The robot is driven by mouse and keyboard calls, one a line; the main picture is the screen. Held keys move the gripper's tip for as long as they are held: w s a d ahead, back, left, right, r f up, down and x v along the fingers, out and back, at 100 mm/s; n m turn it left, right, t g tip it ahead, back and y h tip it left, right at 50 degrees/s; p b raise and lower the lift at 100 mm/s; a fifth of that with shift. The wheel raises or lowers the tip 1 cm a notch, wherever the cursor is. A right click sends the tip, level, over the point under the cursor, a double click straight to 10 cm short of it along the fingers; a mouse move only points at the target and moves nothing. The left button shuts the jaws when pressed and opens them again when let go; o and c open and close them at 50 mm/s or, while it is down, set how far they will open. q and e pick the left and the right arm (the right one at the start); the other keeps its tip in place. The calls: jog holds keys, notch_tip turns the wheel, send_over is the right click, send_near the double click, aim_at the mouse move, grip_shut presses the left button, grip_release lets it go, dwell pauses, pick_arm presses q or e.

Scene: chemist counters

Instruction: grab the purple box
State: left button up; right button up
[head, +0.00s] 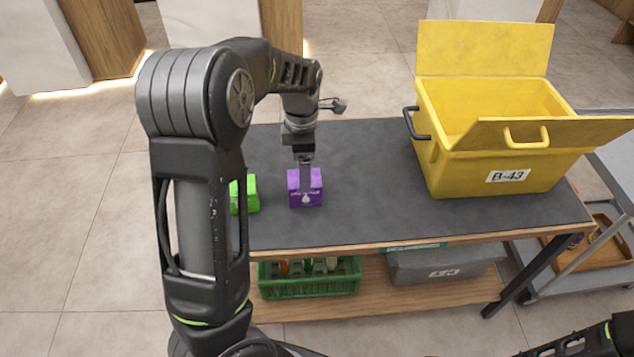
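The purple box (297,198) is a small carton with white print, standing upright on the dark grey top of the table (350,225). My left gripper (305,178) points down at the box from above. A finger overlaps the upper part of the box in the head view. The fingers are seen edge-on, so the gap between them, and whether they press on the box, cannot be made out. My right gripper is out of view; only part of that arm shows at the bottom right corner.
A green box (251,195) stands just left of the purple one, partly behind my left arm. A large open yellow bin (460,170) labelled B-43 stands on the table's right. The lower shelf holds a green crate (310,284) and a grey bin (440,268). A grey cart stands at right.

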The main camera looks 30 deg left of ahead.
aim_at(297, 199)
pick_arm(q)
jog(key=shift+w, duration=0.3)
jog(key=shift+s+r, duration=0.2)
jog(key=shift+s, duration=0.05)
jog(key=shift+f, duration=1.35)
jog(key=shift+s+f, duration=0.1)
jog(key=shift+f, duration=2.55)
jog(key=shift+c, duration=0.5)
jog(key=c, duration=1.4)
jog(key=shift+c, duration=0.2)
